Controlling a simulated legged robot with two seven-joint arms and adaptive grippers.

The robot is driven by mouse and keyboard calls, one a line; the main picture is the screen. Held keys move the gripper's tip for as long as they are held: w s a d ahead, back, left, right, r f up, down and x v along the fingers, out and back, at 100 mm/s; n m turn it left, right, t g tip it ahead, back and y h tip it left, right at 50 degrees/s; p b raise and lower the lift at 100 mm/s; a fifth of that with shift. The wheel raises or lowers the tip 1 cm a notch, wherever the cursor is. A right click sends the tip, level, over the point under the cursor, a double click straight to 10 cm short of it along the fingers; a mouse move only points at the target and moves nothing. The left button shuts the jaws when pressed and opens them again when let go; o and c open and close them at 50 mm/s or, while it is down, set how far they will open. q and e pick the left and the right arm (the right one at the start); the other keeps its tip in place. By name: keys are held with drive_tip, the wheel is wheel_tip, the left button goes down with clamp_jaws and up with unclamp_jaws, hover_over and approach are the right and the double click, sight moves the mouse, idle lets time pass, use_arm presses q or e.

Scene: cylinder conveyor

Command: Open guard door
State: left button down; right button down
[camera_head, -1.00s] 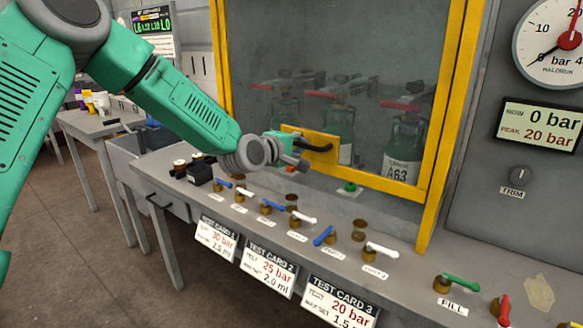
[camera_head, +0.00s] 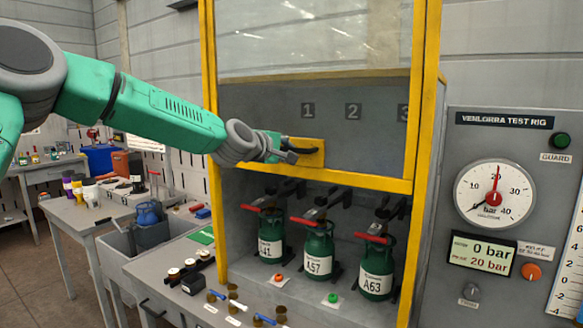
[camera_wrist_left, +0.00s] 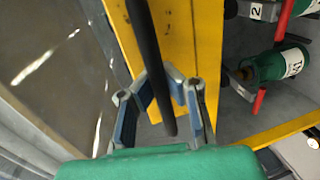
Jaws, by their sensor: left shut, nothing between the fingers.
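The guard door (camera_head: 330,52) is a clear pane in a yellow frame. It stands raised, with its bottom rail (camera_head: 340,180) above several green cylinders (camera_head: 318,245), which are uncovered below it. A yellow plate with a black handle (camera_head: 305,142) is at the door's lower left. My left gripper (camera_head: 290,156) is at this handle. In the left wrist view the black handle bar (camera_wrist_left: 148,50) runs down across my left gripper (camera_wrist_left: 166,80), whose fingers are shut with nothing gripped. Whether they touch the bar I cannot tell. My right gripper is not in view.
The test rig panel (camera_head: 495,130) with a gauge (camera_head: 494,194) and a display (camera_head: 482,255) stands at the right. Small valve levers (camera_head: 263,318) line the bench front. A side table (camera_head: 75,222) and a grey bin (camera_head: 150,238) are at the left.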

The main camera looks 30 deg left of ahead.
use_arm(q)
drive_tip(key=r+p, duration=0.4)
drive_tip(key=r, duration=0.5)
drive_tip(key=shift+a, duration=0.2)
